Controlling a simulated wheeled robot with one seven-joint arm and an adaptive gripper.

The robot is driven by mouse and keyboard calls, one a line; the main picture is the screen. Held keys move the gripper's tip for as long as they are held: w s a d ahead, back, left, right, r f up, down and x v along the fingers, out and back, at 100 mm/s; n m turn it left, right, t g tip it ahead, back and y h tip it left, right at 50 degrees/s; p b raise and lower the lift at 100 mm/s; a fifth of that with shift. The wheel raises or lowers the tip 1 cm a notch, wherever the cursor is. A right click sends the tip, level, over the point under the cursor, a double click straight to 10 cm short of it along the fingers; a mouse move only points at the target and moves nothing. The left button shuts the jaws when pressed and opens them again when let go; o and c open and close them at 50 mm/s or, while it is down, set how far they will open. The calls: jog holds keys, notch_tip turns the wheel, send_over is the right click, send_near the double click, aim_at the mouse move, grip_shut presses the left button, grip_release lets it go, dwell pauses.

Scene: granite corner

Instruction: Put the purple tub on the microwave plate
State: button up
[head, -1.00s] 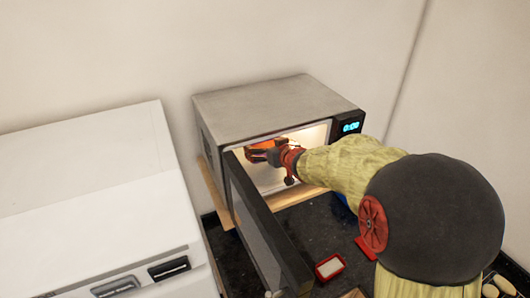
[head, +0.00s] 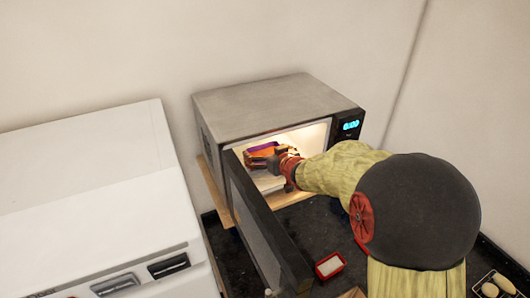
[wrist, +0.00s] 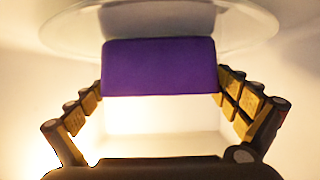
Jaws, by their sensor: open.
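The purple tub (wrist: 160,68) is between my two fingertips in the wrist view, with a finger close along each side. A small purple part of it (head: 261,148) shows inside the microwave in the head view. The clear round microwave plate (wrist: 160,22) shows around and beyond the tub; whether the tub rests on it I cannot tell. My gripper (wrist: 160,82) is open around the tub. In the head view my gripper (head: 262,157) is inside the microwave and hides most of the tub and plate.
The microwave (head: 265,110) stands in the corner, lit inside. Its door (head: 258,225) is swung open towards the front, left of my arm. A small red container with white contents (head: 329,265) sits on the dark counter in front. A large white appliance (head: 95,200) is at the left.

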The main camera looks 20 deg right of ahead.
jog(key=shift+r, duration=0.1)
jog(key=shift+s+r, duration=0.2)
jog(key=v, duration=1.1)
jog(key=shift+s+p, duration=0.25)
jog(key=shift+p, duration=0.05)
